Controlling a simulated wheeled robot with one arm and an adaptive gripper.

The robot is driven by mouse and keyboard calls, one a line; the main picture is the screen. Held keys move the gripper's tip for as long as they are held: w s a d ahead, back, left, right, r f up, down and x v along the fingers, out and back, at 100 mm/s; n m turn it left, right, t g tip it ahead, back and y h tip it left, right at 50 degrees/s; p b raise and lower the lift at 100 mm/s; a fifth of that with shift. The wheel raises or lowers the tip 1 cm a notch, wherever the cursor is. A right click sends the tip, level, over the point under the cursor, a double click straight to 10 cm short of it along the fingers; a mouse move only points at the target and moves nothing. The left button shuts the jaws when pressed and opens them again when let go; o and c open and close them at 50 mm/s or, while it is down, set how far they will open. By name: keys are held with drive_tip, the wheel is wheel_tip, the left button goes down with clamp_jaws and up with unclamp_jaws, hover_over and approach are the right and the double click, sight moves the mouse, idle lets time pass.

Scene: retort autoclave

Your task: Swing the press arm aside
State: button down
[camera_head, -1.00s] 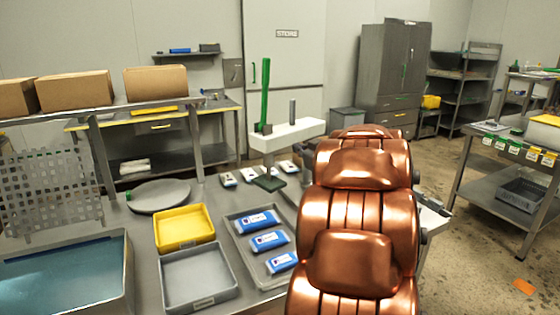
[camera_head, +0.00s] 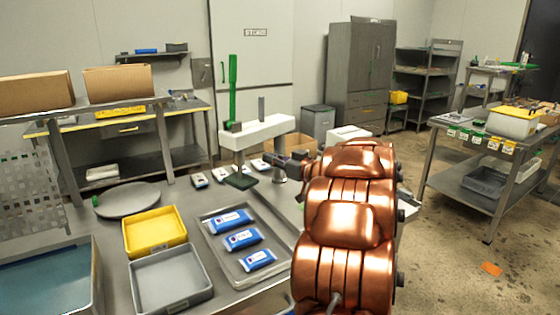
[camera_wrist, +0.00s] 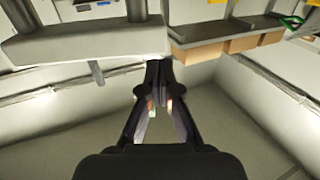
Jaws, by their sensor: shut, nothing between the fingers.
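The press arm is a pale horizontal beam (camera_head: 262,131) above the table, with a green upright handle (camera_head: 232,88) at its left end and a grey peg on top. A dark pad (camera_head: 241,181) sits below its left end. In the wrist view, which looks upside down, the beam (camera_wrist: 85,42) crosses the upper left. My gripper (camera_head: 279,160) is shut and empty, just below the beam's right end and near the grey column (camera_head: 280,175). Its closed fingertips (camera_wrist: 158,70) appear close to the beam's end in the wrist view; I cannot tell whether they touch. My copper arm hides what lies behind it.
A grey tray (camera_head: 211,252) with blue packs, a yellow bin (camera_head: 155,240), a grey bin (camera_head: 172,285) and a round lid (camera_head: 127,201) occupy the table. Small white packs lie near the press. Cardboard boxes (camera_head: 118,80) stand on the left shelf.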

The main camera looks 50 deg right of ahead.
sight(239, 149)
drive_tip(key=w+p, duration=0.1)
drive_tip(key=w, duration=0.7)
drive_tip(key=shift+w+a+f, duration=0.1)
drive_tip(key=shift+w+a, duration=0.05)
drive_tip(key=shift+w, duration=0.1)
